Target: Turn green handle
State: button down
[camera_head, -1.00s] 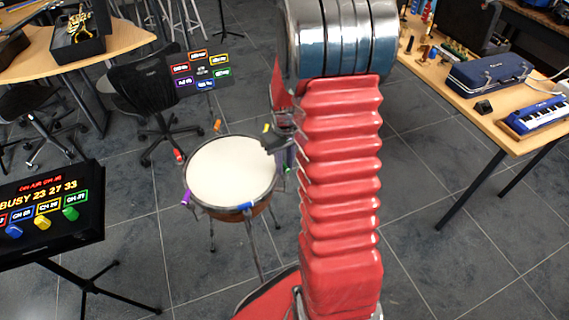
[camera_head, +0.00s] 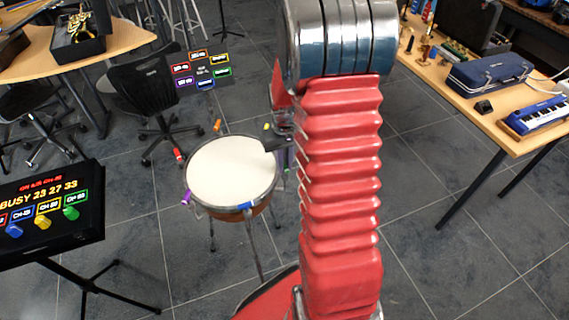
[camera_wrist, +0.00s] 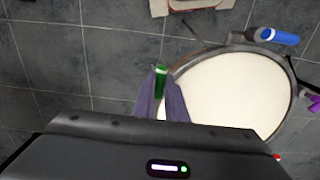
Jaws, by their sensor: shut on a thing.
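The round drum (camera_head: 232,170) has a cream skin, a dark rim and colored handles around it. It also shows in the wrist view (camera_wrist: 225,95). The green handle (camera_wrist: 161,80) stands at the drum's left edge in the wrist view, between my two purple-grey fingers. My gripper (camera_wrist: 161,92) is shut on it, and the handle's end sticks out past the fingertips.
Other drum handles are blue (camera_head: 245,206), purple (camera_head: 187,200), red (camera_head: 179,155), orange (camera_head: 217,125) and yellow (camera_head: 267,127). A display on a stand (camera_head: 50,212) is at left. A chair (camera_head: 155,95) is behind the drum. A table with instruments (camera_head: 480,105) is at right.

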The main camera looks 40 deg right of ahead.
jog(key=c, duration=1.9)
grip_release()
jog(key=shift+r, duration=0.1)
notch_tip(320, 180, up, 14)
jog(key=shift+f, duration=0.2)
jog(key=shift+a, duration=0.1)
